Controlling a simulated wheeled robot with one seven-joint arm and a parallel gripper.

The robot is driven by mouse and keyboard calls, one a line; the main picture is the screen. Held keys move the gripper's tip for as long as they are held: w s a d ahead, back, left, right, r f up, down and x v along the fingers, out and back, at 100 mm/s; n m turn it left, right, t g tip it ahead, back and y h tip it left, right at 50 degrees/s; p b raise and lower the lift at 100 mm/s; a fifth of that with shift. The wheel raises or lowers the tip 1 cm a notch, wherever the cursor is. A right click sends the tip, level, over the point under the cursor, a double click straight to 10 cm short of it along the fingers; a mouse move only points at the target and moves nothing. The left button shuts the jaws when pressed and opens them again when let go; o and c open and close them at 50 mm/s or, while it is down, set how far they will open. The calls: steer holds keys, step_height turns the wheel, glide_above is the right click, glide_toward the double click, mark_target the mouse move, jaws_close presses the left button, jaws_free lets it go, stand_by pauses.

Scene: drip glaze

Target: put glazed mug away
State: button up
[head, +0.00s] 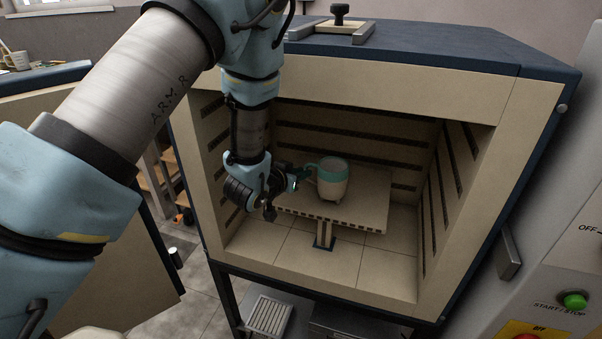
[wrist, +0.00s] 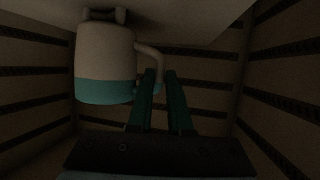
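The glazed mug (head: 333,178) is cream below with a teal band at its rim. It stands upright at the kiln shelf (head: 358,213), with small supports under its base. In the wrist view the mug (wrist: 106,52) appears inverted, teal end down, with its handle (wrist: 155,58) on the right. My gripper (head: 300,173) is inside the kiln, left of the mug at its handle. In the wrist view the fingers of my gripper (wrist: 160,74) lie on either side of the handle, with a narrow gap between them. Whether they press on it is not clear.
The kiln (head: 389,95) is open, with slotted walls around the shelf. Its door (head: 85,240) is swung out at the left. A control panel (head: 560,310) is at the lower right. Another mug (head: 17,60) is at the far upper left. The shelf right of the mug is clear.

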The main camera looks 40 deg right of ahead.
steer(key=o, duration=0.4)
steer(key=shift+c, duration=0.2)
steer(key=shift+r, duration=0.15)
steer(key=b+v, duration=0.3)
steer(key=v, duration=0.9)
